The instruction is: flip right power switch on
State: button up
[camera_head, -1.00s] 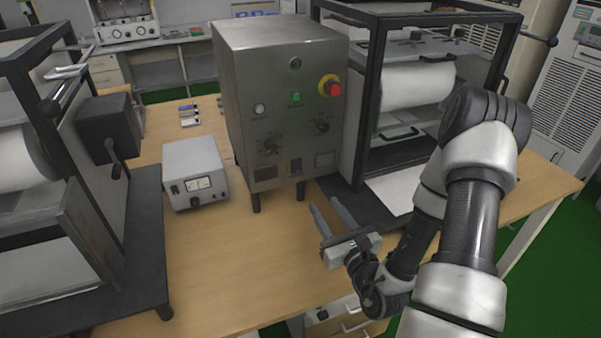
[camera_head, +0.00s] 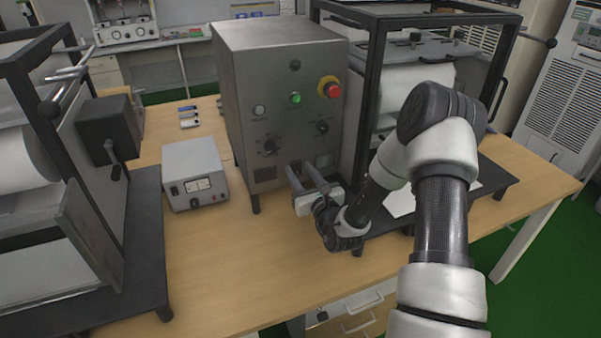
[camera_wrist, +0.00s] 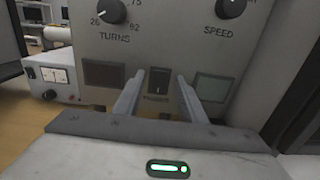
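The control box (camera_head: 240,100) stands upright on the wooden table. In the wrist view, a dark power switch (camera_wrist: 159,80) sits low on its front panel, between two square windows, with a label below it. My gripper (camera_head: 304,168) is at the lower front of the box. In the wrist view my gripper (camera_wrist: 158,90) has its two fingers apart, one on each side of the switch, with nothing between them. I cannot tell whether the fingertips touch the panel. In the head view the fingers partly hide the switch.
The panel carries a red emergency button (camera_head: 333,90), a green light (camera_head: 295,98) and the turns (camera_wrist: 111,10) and speed (camera_wrist: 230,6) knobs. A small meter box (camera_head: 194,172) stands left. Black-framed machines flank the box. The table (camera_head: 240,270) is clear in front.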

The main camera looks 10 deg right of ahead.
grip_shut()
jog(key=shift+f+t+b, duration=0.3)
jog(key=shift+f+b, duration=0.3)
jog(key=shift+b, duration=0.45)
jog(key=shift+f+t+b, duration=0.15)
jog(key=shift+t+b, duration=0.25)
jog(key=shift+b, duration=0.35)
jog(key=shift+t+y+b, duration=0.3)
jog(key=shift+t+b, duration=0.4)
jog(key=shift+b, duration=0.4)
jog(key=shift+r, duration=0.3)
grip_release()
